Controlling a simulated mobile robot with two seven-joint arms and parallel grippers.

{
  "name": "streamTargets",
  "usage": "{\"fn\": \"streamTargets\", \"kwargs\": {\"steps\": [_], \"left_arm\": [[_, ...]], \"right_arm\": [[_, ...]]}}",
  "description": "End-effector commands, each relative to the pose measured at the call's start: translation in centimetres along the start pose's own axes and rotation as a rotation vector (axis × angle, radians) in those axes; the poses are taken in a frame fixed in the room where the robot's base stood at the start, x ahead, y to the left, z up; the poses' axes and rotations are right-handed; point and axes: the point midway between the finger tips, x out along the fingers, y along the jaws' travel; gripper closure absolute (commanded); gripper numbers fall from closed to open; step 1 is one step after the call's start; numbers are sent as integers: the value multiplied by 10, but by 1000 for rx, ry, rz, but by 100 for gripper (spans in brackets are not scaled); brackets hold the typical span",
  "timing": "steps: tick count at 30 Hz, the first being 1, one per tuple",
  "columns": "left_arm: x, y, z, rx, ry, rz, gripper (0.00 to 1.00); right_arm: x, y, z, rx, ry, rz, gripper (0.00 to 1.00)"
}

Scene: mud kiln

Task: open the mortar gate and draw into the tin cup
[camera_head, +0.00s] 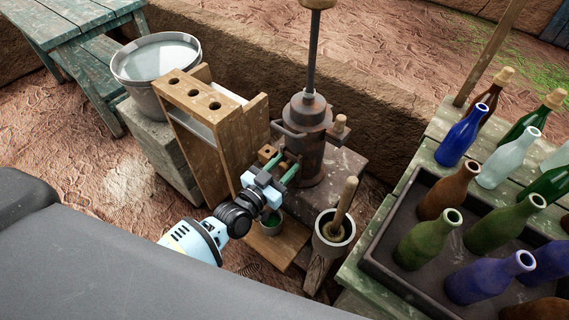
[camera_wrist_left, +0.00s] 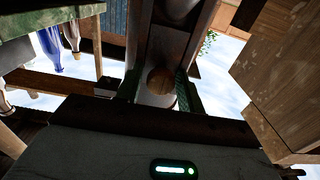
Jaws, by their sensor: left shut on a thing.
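A dark iron vessel (camera_head: 312,140) with a tall rod stands at the centre of the head view. My left gripper (camera_head: 281,166) is at its front left, green fingers pointing toward it. In the left wrist view, the gripper (camera_wrist_left: 158,92) is closed around a round wooden knob (camera_wrist_left: 160,80), with one green finger on each side. The gate itself is not clearly seen behind the gripper. A small cup with a greenish rim (camera_head: 270,224) stands on a low wooden board just below my gripper, partly hidden by it. My right gripper is not in view.
A wooden rack (camera_head: 203,97) with three holes stands left of the vessel, beside a grey bucket (camera_head: 156,60) on a stone block. A pot with a wooden pestle (camera_head: 334,232) stands right of the cup. A table with a bottle tray (camera_head: 380,262) fills the right.

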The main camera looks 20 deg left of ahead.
Motion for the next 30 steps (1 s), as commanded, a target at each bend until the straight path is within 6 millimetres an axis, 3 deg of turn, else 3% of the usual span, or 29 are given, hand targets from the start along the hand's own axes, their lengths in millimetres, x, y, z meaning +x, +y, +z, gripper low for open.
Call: {"fn": "streamTargets", "kwargs": {"steps": [4,5,6,17,30], "left_arm": [[-3,1,6,0,-18,3,100],[-3,1,6,0,-18,3,58],[-3,1,6,0,-18,3,54],[-7,1,4,0,-13,2,54],[-67,0,4,0,-15,2,54]], "right_arm": [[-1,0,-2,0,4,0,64],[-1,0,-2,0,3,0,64],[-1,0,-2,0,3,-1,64],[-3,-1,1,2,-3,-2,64],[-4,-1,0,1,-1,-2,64]]}}
